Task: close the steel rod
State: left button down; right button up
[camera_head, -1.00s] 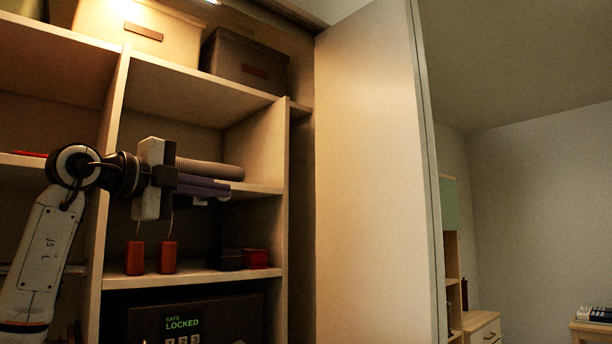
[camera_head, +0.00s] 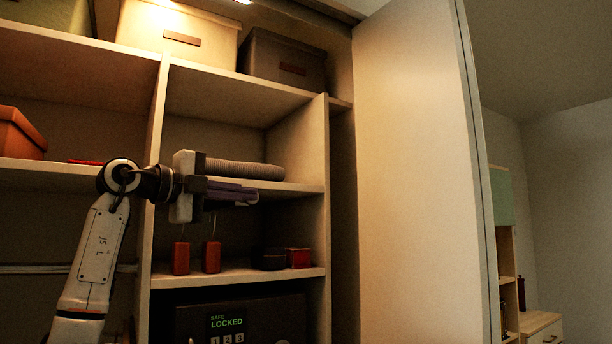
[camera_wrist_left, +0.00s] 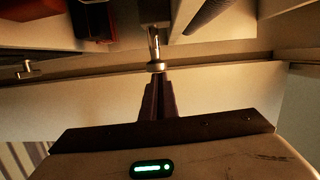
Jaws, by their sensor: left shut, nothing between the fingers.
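My left gripper (camera_head: 252,197) is in front of the middle shelf bay in the head view, pointing right. Its fingers are shut with nothing between them; they also show in the left wrist view (camera_wrist_left: 157,78). A short shiny metal rod with a round collar (camera_wrist_left: 156,50) shows just beyond the fingertips there; whether they touch it is unclear. A long horizontal steel rod (camera_head: 35,268) crosses the lower left bay in the head view, clear of the gripper. I cannot tell which is the task's rod. My right gripper is not in view.
A tall pale door (camera_head: 415,180) stands open right of the shelves. A ribbed grey roll (camera_head: 245,170) lies behind the gripper. Red boxes (camera_head: 299,258) sit on the shelf below, above a safe (camera_head: 245,322) reading LOCKED. Storage boxes (camera_head: 282,62) stand on top.

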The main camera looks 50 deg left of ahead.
pick_arm(q)
jog(key=s+d, duration=0.5)
jog(key=s, duration=0.5)
jog(key=shift+s+d+b, duration=0.2)
jog(key=shift+b, duration=0.25)
jog(key=shift+r, duration=0.1)
